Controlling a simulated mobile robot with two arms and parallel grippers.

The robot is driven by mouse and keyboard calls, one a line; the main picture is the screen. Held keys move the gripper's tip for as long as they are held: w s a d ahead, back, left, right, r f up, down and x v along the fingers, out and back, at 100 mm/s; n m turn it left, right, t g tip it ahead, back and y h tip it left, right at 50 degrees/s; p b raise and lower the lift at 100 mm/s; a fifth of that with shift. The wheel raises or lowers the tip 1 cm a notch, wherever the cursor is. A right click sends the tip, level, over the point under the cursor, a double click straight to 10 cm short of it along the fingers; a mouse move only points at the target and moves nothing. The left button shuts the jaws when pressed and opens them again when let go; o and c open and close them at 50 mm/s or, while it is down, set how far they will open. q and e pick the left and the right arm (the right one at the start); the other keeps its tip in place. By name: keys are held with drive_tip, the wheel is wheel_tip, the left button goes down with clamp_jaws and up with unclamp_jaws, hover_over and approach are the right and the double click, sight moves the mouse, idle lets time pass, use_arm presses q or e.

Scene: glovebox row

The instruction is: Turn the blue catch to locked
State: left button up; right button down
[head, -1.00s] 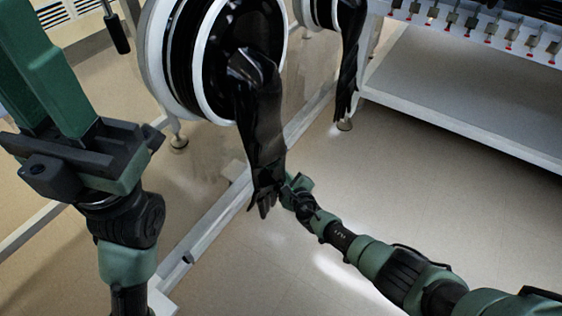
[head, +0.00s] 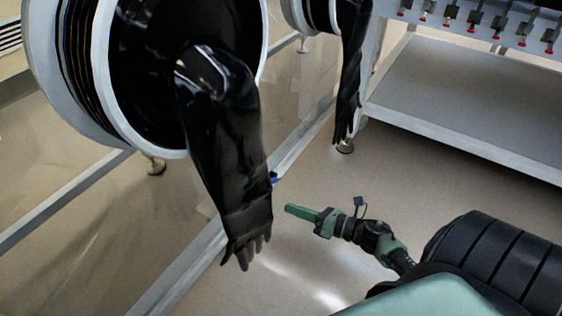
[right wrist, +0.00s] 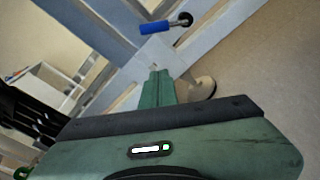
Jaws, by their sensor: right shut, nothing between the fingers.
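The blue catch (right wrist: 158,27) shows in the right wrist view as a blue handle on a dark round pivot, fixed to a grey frame bar. In the head view only a small blue bit of the catch (head: 274,180) shows at the edge of the black glove, which hides the rest. My right gripper (head: 288,208) is shut and empty, just right of the glove and below the catch. In the right wrist view its green fingers (right wrist: 154,72) point towards the catch, with a gap between. My left gripper is not in the head view.
A long black glove (head: 228,150) hangs from a white-rimmed port (head: 104,85) close beside my right gripper. A second glove (head: 349,75) hangs farther back. A grey shelf (head: 470,105) stands at the right. The floor (head: 330,180) around my right gripper is clear.

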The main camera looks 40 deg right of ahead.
sight(274, 181)
drive_tip(key=b+x, duration=0.4)
drive_tip(key=x, duration=0.4)
drive_tip(key=shift+w+f, duration=0.15)
drive_tip(key=shift+w, duration=0.15)
drive_tip(key=shift+s+d+r, duration=0.15)
drive_tip(key=shift+d+r, duration=0.65)
drive_tip(key=shift+r, duration=0.3)
drive_tip(key=shift+d+r+b, duration=0.35)
drive_tip(key=shift+r, duration=0.25)
drive_tip(key=shift+r+m+p, duration=0.2)
drive_tip(key=shift+m+p, duration=0.35)
drive_tip(key=shift+m, duration=0.15)
